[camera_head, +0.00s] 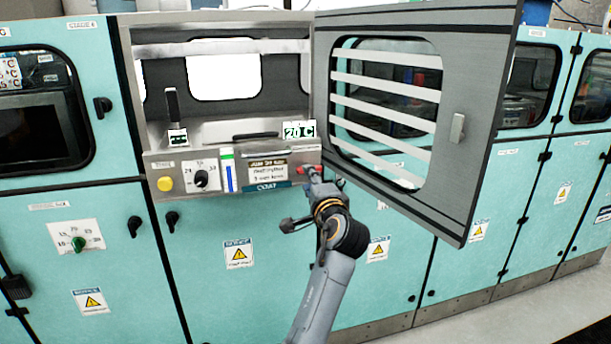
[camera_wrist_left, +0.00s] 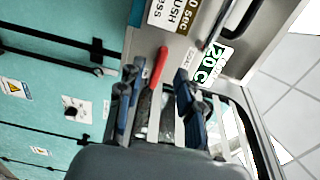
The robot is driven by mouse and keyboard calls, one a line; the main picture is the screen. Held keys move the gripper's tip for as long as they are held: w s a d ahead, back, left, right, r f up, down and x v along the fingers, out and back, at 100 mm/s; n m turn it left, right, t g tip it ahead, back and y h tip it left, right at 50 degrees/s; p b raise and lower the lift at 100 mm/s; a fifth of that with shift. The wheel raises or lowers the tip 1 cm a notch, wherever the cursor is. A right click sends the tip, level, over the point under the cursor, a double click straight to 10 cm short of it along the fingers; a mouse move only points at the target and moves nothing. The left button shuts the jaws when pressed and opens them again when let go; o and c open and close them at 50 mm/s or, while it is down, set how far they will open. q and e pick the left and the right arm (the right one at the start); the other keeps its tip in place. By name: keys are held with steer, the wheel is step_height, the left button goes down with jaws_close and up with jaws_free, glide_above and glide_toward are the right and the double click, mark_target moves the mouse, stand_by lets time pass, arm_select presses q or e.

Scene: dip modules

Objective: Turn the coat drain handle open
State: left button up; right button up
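In the left wrist view the red handle (camera_wrist_left: 158,68) lies between the two blue-grey fingers of my left gripper (camera_wrist_left: 155,85), which stand apart with gaps on both sides. Contact cannot be made out. My right gripper is in neither view.
A grey door with a slatted window (camera_head: 478,110) stands open just right of and above my left arm. The panel also carries a yellow button (camera_head: 164,184) and a black knob (camera_head: 201,179). A black lever (camera_head: 171,104) stands in the open chamber. Teal cabinets (camera_head: 90,240) line both sides.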

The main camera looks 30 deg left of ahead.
arm_select(q)
steer(key=v, duration=0.7)
steer(key=shift+s, duration=0.15)
